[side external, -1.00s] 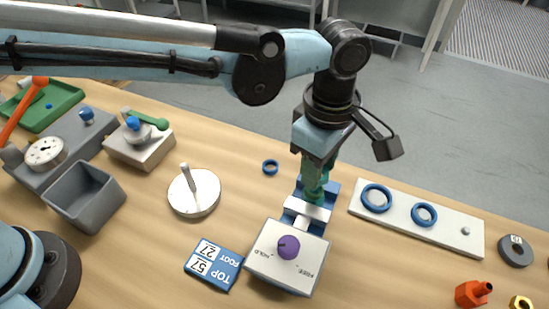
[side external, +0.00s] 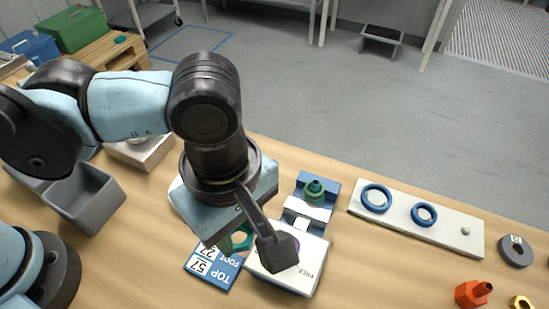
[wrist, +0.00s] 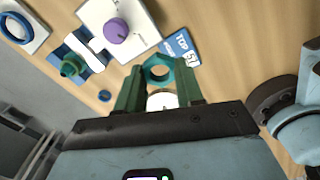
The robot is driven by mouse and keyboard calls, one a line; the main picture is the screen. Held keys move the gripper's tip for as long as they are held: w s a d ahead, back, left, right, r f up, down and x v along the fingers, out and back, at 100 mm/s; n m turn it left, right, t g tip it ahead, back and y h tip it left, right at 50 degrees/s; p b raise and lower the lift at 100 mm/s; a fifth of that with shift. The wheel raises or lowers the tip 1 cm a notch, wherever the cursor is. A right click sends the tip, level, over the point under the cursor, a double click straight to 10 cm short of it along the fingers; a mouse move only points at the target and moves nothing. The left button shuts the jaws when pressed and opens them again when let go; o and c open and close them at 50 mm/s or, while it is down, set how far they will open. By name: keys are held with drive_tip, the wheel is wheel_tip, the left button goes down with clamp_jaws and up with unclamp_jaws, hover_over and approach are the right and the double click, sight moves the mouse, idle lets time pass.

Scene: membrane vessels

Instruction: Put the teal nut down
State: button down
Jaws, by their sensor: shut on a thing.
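The teal nut (wrist: 159,59) is a hexagonal ring held between the green fingers of my gripper (wrist: 159,72) in the wrist view. In the side view the nut (side external: 242,238) shows partly below my wrist, above the blue TOP/FOOT card. My gripper is shut on it, and the fingers are mostly hidden there. The nut appears to be held above the table; its exact height is hard to tell. A green fitting (side external: 314,188) stands in the blue-and-white clamp (side external: 303,212), apart from my gripper.
The blue card (side external: 208,270) and a white box (side external: 300,277) with a purple knob (wrist: 116,31) lie near my gripper. A white plate (side external: 400,216) with blue rings lies right. A grey bin (side external: 88,200) stands left. Bare wood is free in front.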

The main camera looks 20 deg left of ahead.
drive_tip(key=w+a+f, duration=0.1)
drive_tip(key=w+f, duration=0.1)
drive_tip(key=w, duration=0.1)
drive_tip(key=w+a+f, duration=0.2)
drive_tip(key=w+f, duration=0.1)
drive_tip(key=w+a+f, duration=0.2)
drive_tip(key=shift+w+f, duration=0.25)
drive_tip(key=shift+w, duration=0.15)
drive_tip(key=shift+f, duration=1.95)
drive_tip(key=shift+f, duration=0.1)
drive_tip(key=c, duration=0.7)
unclamp_jaws()
